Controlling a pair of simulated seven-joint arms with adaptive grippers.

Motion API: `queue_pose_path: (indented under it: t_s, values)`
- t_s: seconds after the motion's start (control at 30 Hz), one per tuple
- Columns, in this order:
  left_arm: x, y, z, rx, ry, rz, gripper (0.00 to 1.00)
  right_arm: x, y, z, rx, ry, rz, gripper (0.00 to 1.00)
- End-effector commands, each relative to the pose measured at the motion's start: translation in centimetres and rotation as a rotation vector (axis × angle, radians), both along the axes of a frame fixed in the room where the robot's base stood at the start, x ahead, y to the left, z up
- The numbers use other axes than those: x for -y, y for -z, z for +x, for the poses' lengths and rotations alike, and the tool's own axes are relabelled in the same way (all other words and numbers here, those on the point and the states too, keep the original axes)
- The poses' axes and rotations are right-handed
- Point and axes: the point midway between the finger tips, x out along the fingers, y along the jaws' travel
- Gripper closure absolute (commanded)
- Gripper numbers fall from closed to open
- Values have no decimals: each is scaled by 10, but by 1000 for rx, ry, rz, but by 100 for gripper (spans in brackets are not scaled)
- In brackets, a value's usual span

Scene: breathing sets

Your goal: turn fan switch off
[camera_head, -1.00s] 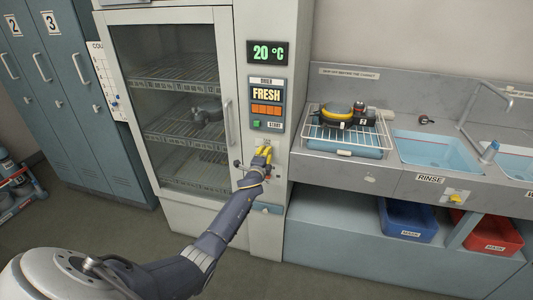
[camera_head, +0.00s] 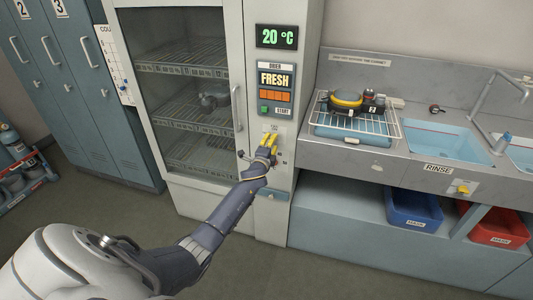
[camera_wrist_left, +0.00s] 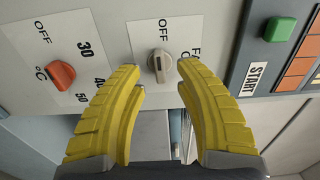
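The fan switch is a grey knob (camera_wrist_left: 159,66) on a white plate in the left wrist view, with OFF above it and a partly hidden label starting with F at its right. Its raised bar runs roughly up and down in that view. My left gripper (camera_wrist_left: 160,76) is open, its yellow fingers on either side of the knob; contact cannot be told. In the head view my left gripper (camera_head: 268,142) is at the cabinet's control panel, below the FRESH display (camera_head: 275,79), and hides the knob. My right gripper is not in view.
An orange-red temperature knob (camera_wrist_left: 60,75) sits left of the fan switch, and a green START button (camera_wrist_left: 279,29) is at the upper right. The cabinet's glass door (camera_head: 185,60) is left of the panel; a wire rack (camera_head: 335,122) and sink (camera_head: 450,143) are right.

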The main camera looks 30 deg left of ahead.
Motion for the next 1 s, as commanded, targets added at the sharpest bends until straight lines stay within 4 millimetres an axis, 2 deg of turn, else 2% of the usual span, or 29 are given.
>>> queue_pose_path:
  t_s: [0.3, 0.5, 0.7, 1.0]
  values:
    - [14, 0, -49, 0, 0, 2, 66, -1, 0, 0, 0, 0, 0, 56]
    - [21, 0, -71, 1, 0, 1, 66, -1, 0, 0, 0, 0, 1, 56]
    - [24, 0, -82, 1, 0, 0, 66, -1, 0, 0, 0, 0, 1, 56]
    - [25, 0, -85, 1, -1, 0, 66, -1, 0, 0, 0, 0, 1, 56]
